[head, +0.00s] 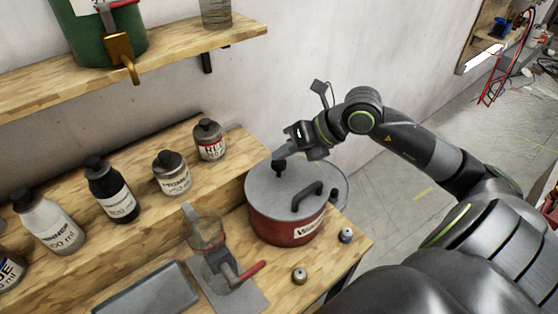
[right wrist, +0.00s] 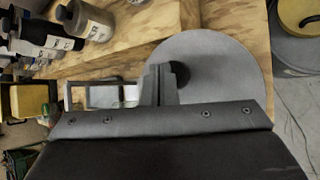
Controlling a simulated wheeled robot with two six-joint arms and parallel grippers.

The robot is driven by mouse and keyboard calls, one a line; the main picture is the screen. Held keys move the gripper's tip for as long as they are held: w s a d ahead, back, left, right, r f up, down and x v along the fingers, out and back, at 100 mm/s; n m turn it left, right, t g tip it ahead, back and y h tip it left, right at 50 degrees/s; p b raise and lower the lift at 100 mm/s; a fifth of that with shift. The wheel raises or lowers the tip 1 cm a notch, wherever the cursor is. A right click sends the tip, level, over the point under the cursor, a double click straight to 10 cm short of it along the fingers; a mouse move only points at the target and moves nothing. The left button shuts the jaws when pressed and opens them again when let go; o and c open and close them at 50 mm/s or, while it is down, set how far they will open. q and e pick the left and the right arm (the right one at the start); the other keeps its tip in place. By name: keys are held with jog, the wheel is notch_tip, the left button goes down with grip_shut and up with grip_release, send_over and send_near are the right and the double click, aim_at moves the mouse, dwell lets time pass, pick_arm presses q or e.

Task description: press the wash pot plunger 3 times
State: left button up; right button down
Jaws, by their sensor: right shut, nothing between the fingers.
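The wash pot (head: 287,222) is a red pot with a grey lid and a black handle, standing on the wooden bench near its right end. Its black plunger (head: 279,168) stands up from the far left part of the lid. My right gripper (head: 281,158) is shut and empty, with its fingertips right at the top of the plunger; I cannot tell if they touch. In the right wrist view, the fingers (right wrist: 160,84) are together beside the round black plunger knob (right wrist: 180,74), over the grey lid (right wrist: 215,58). My left gripper is not in view.
Several bottles (head: 110,188) stand on a raised wooden step at the left and back. A shelf (head: 180,62) hangs above.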

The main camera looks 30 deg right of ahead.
aim_at(284, 163)
jog(key=shift+f+b, duration=1.05)
jog(key=shift+f, duration=0.15)
dwell(0.7)
jog(key=shift+r, duration=0.15)
jog(key=shift+r+p, duration=1.05)
jog(key=shift+r, duration=0.45)
notch_tip(284, 163, up, 5)
jog(key=p, duration=0.3)
jog(key=shift+f, duration=0.2)
jog(key=shift+r, duration=0.25)
dwell(1.7)
